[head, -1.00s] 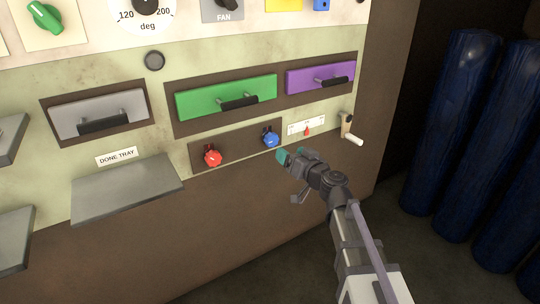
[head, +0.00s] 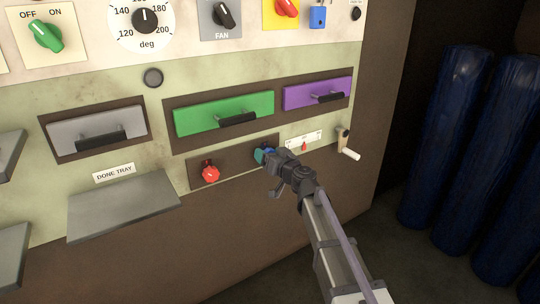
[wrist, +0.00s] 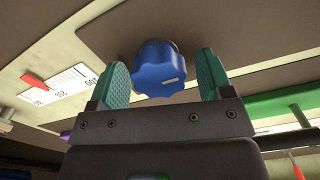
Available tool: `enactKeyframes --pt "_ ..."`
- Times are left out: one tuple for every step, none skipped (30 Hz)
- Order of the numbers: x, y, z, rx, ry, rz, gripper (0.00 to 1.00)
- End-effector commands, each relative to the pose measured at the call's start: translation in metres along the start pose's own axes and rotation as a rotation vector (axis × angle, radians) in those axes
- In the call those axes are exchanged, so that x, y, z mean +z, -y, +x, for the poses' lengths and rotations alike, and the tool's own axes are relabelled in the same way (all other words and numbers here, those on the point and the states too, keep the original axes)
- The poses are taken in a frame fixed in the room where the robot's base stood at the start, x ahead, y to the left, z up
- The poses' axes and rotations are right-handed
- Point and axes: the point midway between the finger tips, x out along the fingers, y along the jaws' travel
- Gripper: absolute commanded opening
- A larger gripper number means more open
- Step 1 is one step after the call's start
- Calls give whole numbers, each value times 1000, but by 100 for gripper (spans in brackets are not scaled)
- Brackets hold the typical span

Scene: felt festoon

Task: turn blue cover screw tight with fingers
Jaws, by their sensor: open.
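The blue cover screw (wrist: 158,70) is a lobed knob with a white mark line, on a brown plate of the panel. In the wrist view it sits between the two teal finger pads of my open gripper (wrist: 163,80), with a gap showing on each side. In the head view my gripper (head: 265,154) is at the right end of the brown plate (head: 232,164) and hides most of the blue screw (head: 270,151).
A red screw (head: 210,173) is left on the same plate. Green (head: 223,113) and purple (head: 317,92) drawers are above. A slider scale (head: 304,141) and a crank (head: 346,145) are to the right. A grey tray (head: 123,206) juts out at lower left.

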Motion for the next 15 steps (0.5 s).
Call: enactKeyframes --pt "0 0 0 0 0 0 73" --pt "0 0 0 0 0 0 70" --pt "0 0 0 0 0 0 66" --pt "0 0 0 0 0 0 63" --pt "0 0 0 0 0 0 60" --pt "0 0 0 0 0 0 56" --pt "0 0 0 0 0 0 54" --pt "0 0 0 0 0 0 51" --pt "0 0 0 0 0 0 47" --pt "0 0 0 0 0 0 44" --pt "0 0 0 0 0 0 41" --pt "0 0 0 0 0 0 37" --pt "0 0 -1 0 0 0 34" --pt "0 0 -1 0 0 0 32" --pt "0 0 -1 0 0 0 28"
